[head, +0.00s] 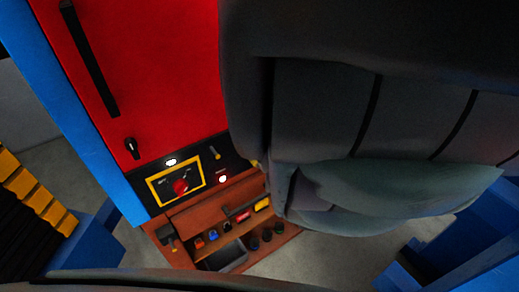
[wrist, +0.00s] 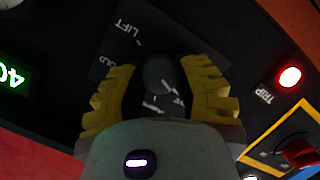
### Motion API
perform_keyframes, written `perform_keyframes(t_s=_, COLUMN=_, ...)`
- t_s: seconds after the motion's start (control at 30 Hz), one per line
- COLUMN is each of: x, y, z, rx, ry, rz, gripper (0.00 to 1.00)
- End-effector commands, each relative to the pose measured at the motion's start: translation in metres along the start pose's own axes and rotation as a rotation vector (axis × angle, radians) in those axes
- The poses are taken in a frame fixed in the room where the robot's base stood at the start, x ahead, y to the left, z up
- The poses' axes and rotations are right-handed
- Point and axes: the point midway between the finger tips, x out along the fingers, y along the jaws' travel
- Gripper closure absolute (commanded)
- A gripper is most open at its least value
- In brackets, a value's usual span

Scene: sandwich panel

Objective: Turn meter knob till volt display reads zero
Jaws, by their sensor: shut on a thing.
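In the wrist view my gripper (wrist: 163,75) has its yellow ribbed fingers closed on the sides of a dark round knob (wrist: 159,74). White markings around the knob include "LIFT" and a partly hidden "OLD". A green lit display (wrist: 12,78) sits at the left edge, cut off. Its rotated digits look like a 4 and a 0. I see no label saying it is the volt display. In the head view my dark arm covers the right side and hides the held knob and most of the gripper.
A red trip lamp (wrist: 289,77) glows right of the gripper. A red rotary switch (head: 181,186) sits in a yellow frame, with a white lamp (head: 171,161) above it. A red door (head: 150,70) borders the panel. Below is a brown shelf (head: 205,218) with small items.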

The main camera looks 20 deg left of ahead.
Motion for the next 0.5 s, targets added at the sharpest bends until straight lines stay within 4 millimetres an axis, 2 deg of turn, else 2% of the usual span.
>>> perform_keyframes(t_s=0.07, x=0.0006, y=0.0006, z=0.0001, rx=-0.001, ry=-0.001, rz=0.001, gripper=1.0)
perform_keyframes(t_s=0.1, x=0.0005, y=0.0005, z=0.0001, rx=-0.001, ry=-0.001, rz=0.001, gripper=0.61)
perform_keyframes(t_s=0.4, x=0.0002, y=0.0003, z=0.0002, rx=-0.002, ry=-0.001, rz=0.001, gripper=0.31)
perform_keyframes(t_s=0.5, x=0.0001, y=0.0003, z=0.0002, rx=-0.002, ry=-0.001, rz=0.001, gripper=0.31)
